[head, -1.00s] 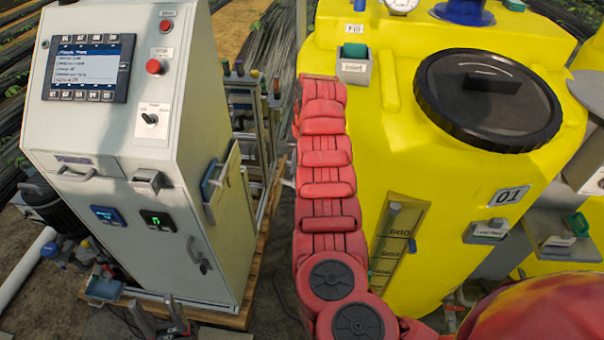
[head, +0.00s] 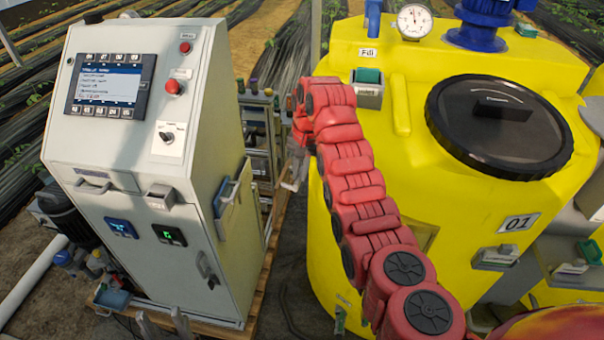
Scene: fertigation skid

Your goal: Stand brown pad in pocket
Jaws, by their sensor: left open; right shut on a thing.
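My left gripper (head: 162,322) is at the bottom edge, its two grey fingers apart and empty, in front of the grey cabinet. My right arm runs as a red chain up across the yellow tank and bends over at the top. My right gripper (head: 292,172) is small and grey, left of this bend, between cabinet and tank. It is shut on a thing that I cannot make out. I cannot pick out a brown pad. Grey pockets show on the cabinet front (head: 161,197), on the tank top with a green pad in it (head: 368,92), and on the tank front (head: 496,259).
The grey cabinet (head: 130,160) with a screen stands left on a wooden pallet (head: 262,290). A side holder (head: 236,205) juts from it. The yellow tank (head: 400,150) with a black lid (head: 498,125) fills the right. A narrow gap lies between them.

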